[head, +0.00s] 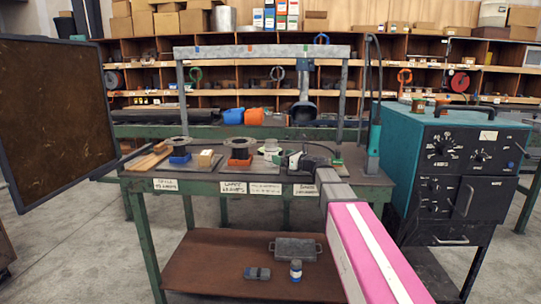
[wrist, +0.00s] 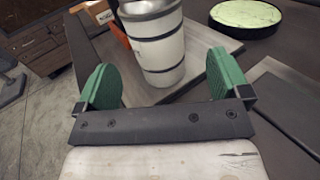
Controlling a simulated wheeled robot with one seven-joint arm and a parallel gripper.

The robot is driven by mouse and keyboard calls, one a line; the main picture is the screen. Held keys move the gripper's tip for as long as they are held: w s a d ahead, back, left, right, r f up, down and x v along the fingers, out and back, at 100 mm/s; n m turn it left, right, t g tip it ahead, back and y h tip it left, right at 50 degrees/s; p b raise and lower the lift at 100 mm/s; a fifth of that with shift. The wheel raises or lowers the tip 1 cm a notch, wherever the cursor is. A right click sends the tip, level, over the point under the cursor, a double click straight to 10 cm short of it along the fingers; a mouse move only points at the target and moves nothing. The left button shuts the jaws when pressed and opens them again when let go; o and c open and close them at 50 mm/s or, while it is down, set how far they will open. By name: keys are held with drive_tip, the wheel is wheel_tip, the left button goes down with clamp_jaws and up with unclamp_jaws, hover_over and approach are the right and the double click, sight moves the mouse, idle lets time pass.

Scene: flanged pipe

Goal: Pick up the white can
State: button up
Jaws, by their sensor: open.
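My gripper (wrist: 164,78) is open, with one green finger pad on either side of the can's lower part in the picture. Gaps show between the can and both pads. In the head view my gripper (head: 289,158) is just right of the can, over the bench.
Dark spools (head: 239,150) and a small wooden block (head: 206,158) lie left on the bench (head: 205,187). A round dish with a pale green top (wrist: 246,14) is right of the can. A teal machine (head: 420,150) stands at the bench's right.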

sight(271, 154)
drive_tip(key=x, duration=0.6)
drive_tip(key=shift+w+a, duration=0.15)
drive_tip(key=shift+a, duration=0.2)
drive_tip(key=c, duration=1.2)
